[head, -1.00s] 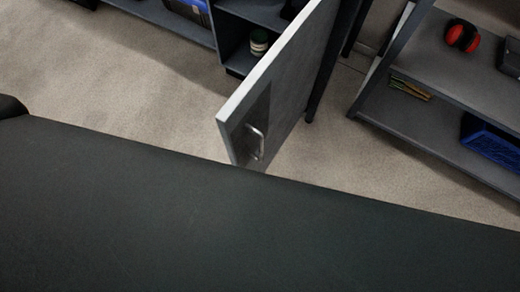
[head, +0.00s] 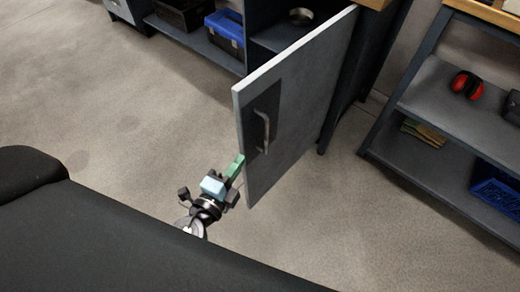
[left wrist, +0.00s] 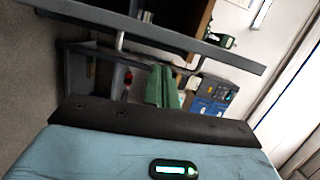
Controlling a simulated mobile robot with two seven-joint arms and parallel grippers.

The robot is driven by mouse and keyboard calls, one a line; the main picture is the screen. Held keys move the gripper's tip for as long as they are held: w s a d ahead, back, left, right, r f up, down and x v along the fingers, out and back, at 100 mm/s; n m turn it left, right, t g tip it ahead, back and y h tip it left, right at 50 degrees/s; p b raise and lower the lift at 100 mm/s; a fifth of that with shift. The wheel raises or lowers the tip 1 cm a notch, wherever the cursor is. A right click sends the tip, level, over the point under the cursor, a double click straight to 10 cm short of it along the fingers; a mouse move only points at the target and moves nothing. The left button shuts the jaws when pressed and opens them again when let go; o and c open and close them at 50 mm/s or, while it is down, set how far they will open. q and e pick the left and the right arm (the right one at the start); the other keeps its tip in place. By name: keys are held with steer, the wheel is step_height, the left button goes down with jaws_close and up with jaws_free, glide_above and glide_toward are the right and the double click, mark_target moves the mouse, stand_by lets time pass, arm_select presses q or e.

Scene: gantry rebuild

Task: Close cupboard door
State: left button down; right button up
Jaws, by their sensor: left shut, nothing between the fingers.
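The grey cupboard door (head: 305,105) stands open, swung out from the dark cupboard frame. Its metal handle (head: 262,131) is on the side facing right, near the free edge. My left gripper (head: 238,166) is low beside the door's free edge, below the handle's level in the picture. Its green fingers are shut and empty; whether they touch the door I cannot tell. In the left wrist view, the green fingers (left wrist: 160,86) are together, and the door (left wrist: 150,30) shows nearly edge-on across the top. My right gripper is in neither view.
The open cupboard shelf (head: 275,42) holds a round tin (head: 301,17). A blue toolbox (head: 226,32) sits on the lower shelf to its left. A shelf rack (head: 440,100) with red earmuffs (head: 467,84) and a blue crate (head: 497,189) stands at right. Floor left of the door is clear.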

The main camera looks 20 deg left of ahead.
mark_target(258, 134)
arm_select(q)
steer(key=shift+m, duration=0.4)
steer(key=w, duration=0.3)
steer(key=w+d+p, duration=0.1)
steer(key=w, duration=0.2)
steer(key=w+d+r+p, duration=0.1)
steer(key=w, duration=0.3)
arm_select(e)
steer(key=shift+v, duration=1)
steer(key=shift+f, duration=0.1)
arm_select(q)
steer(key=shift+a, duration=0.15)
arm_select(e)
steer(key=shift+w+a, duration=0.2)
